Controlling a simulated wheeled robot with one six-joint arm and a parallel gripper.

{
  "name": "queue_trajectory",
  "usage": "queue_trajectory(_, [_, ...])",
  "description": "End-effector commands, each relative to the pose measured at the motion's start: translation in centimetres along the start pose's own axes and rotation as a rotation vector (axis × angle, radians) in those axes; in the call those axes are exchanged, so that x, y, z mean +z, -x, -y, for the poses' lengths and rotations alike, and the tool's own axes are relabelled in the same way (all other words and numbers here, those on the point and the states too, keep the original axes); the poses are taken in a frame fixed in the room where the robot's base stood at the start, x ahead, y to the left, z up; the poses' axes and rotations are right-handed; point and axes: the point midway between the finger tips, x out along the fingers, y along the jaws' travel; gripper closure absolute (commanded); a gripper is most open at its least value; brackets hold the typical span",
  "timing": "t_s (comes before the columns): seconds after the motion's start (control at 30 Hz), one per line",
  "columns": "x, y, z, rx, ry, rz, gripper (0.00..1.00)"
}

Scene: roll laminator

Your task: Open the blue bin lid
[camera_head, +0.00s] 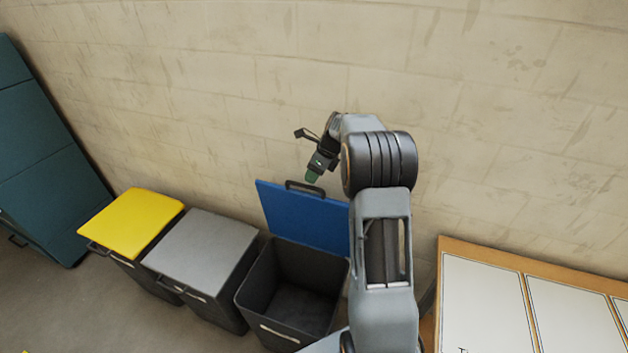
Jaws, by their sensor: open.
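The blue lid (303,217) stands raised at the back of its dark grey bin (265,295), tilted up towards the wall. The bin's opening shows and its inside looks empty. A dark handle (305,187) sits at the lid's upper edge. My gripper (306,155) is open and empty, just above that handle, with one finger close to it. I cannot tell whether the finger touches the handle. My arm hides the right part of the lid and bin.
A bin with a closed grey lid (203,250) and one with a closed yellow lid (132,222) stand to the left. A teal cabinet (45,150) is at the far left. A wooden-edged table with white panels (485,305) is at the right. A block wall rises behind.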

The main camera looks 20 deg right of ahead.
Motion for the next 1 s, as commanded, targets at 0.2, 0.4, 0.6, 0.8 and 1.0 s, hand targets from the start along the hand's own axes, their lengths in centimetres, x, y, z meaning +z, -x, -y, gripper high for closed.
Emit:
queue_trajectory(0.2, [-0.1, -3.0, 0.1, 0.000, -0.001, -0.001, 0.59])
queue_trajectory(0.4, [-0.1, -4.5, 0.1, -0.001, -0.001, 0.000, 0.59])
queue_trajectory(0.6, [-0.1, -4.9, 0.1, -0.002, -0.001, 0.000, 0.59])
queue_trajectory(0.8, [-0.1, -4.8, 0.1, -0.002, -0.001, 0.000, 0.61])
queue_trajectory(1.0, [-0.1, -4.8, 0.1, -0.002, -0.002, 0.000, 0.80])
